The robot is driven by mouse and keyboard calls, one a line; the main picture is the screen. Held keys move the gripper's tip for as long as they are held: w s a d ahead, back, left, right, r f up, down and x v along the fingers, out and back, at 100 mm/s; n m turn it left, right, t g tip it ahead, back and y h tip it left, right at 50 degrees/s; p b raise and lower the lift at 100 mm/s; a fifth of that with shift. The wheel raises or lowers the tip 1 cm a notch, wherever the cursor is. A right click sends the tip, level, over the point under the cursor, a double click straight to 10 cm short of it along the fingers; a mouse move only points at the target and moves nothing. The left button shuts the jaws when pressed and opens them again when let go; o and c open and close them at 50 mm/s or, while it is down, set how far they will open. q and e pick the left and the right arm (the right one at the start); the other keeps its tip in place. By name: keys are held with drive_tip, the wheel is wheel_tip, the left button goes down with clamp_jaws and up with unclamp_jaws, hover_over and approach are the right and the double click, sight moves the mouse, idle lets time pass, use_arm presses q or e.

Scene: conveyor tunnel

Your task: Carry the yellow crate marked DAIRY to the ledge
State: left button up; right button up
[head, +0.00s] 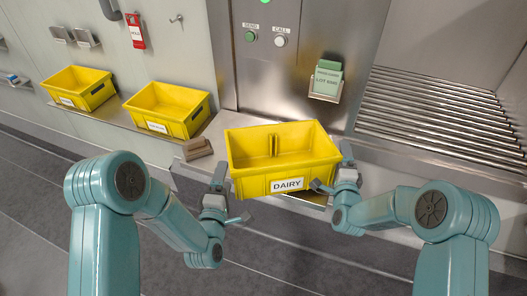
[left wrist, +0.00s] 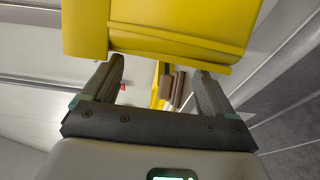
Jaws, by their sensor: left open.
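The yellow crate marked DAIRY (head: 262,184) is in the middle of the head view, upright and open at the top, its label facing me. Its underside is mostly hidden, so I cannot tell what bears it. My left gripper (head: 231,191) is at its left end, fingers spread. In the left wrist view the yellow crate wall (left wrist: 180,42) lies just past the spread fingertips (left wrist: 159,70), with nothing clearly between them. My right gripper (head: 333,170) is at the crate's right end, its fingers apart; contact is unclear. The metal ledge (head: 125,133) runs along the wall at left.
Two other labelled yellow crates (head: 78,91) (head: 167,111) stand on the ledge. A small brown block (head: 197,148) lies near its right end. A roller conveyor (head: 430,115) is at right. A panel with SEND and CALL buttons (head: 265,38) and a green card holder (head: 327,80) are behind.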

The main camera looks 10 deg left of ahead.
drive_tip(key=s, duration=1.1)
drive_tip(key=shift+s, duration=0.4)
drive_tip(key=shift+s, duration=0.1)
